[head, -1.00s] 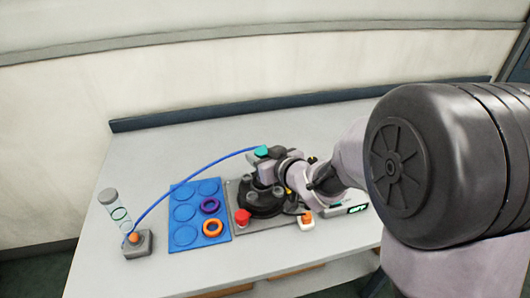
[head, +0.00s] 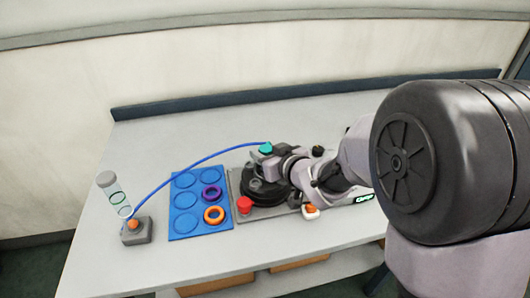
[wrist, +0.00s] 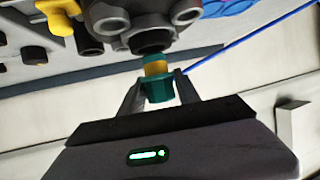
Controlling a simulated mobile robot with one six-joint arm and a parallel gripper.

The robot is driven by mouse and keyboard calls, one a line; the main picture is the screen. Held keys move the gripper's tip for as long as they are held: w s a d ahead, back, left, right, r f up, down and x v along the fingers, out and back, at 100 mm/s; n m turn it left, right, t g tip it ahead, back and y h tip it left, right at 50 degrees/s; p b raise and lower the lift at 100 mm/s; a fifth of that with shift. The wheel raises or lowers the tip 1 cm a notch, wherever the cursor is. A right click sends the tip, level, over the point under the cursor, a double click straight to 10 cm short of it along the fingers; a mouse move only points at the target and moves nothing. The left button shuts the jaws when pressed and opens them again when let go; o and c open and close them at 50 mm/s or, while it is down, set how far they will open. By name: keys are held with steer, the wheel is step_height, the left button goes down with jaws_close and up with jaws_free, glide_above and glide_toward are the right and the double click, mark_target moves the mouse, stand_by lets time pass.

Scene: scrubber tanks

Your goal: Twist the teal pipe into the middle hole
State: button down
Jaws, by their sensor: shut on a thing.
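The teal pipe (wrist: 158,90) is between my gripper's fingers (wrist: 158,88) in the wrist view. It has a yellow band, and its narrow teal tip points at the middle hole (wrist: 153,43) of the dark round hub (wrist: 140,18). The tip is at or very near the hole's rim; I cannot tell how far in it sits. In the head view the teal end (head: 266,148) shows at the far side of the hub (head: 262,190). My gripper covers part of the hub there.
A blue mat (head: 184,229) holds a purple ring (head: 212,193) and an orange ring (head: 214,215). A red knob (head: 244,205) stands at the hub plate's front.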

steer(key=shift+f, duration=0.1)
stand_by(0.3)
steer(key=shift+f+b, duration=0.4)
steer(key=shift+b, duration=0.1)
steer(key=shift+f, duration=0.1)
steer(key=shift+f+b, duration=0.3)
steer(key=shift+b, duration=0.15)
steer(key=shift+f, duration=0.35)
stand_by(0.6)
jaws_free()
stand_by(0.6)
stand_by(0.4)
